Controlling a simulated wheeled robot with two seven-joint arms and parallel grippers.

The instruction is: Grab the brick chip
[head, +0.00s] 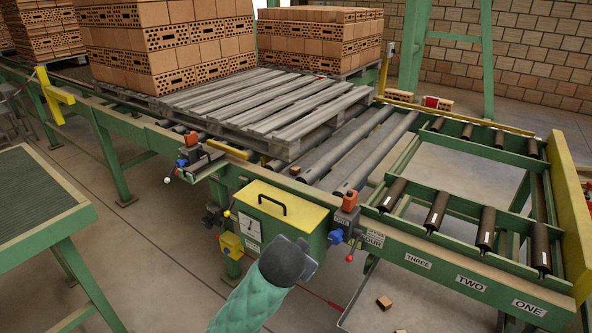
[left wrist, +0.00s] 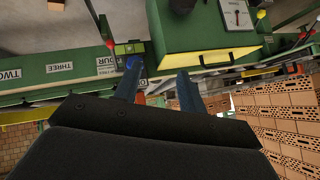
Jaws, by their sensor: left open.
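A small orange-brown brick chip (head: 384,302) lies low at the bottom right of the head view, below the roller conveyor. A second brown bit (head: 400,331) is cut off by the bottom edge. My left gripper (left wrist: 158,68) is open, with two dark fingers apart and nothing between them. In the head view its dark wrist end (head: 284,262) is in front of the green control box, left of the chip; its fingers are hidden there. My right gripper is not in view.
The green control box (head: 268,233) with a yellow lid and the conveyor side rail (head: 418,262), labelled with number words, stand close to my left gripper. A pallet (head: 262,98) and brick stacks (head: 168,45) are behind. A green table (head: 68,222) is at left.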

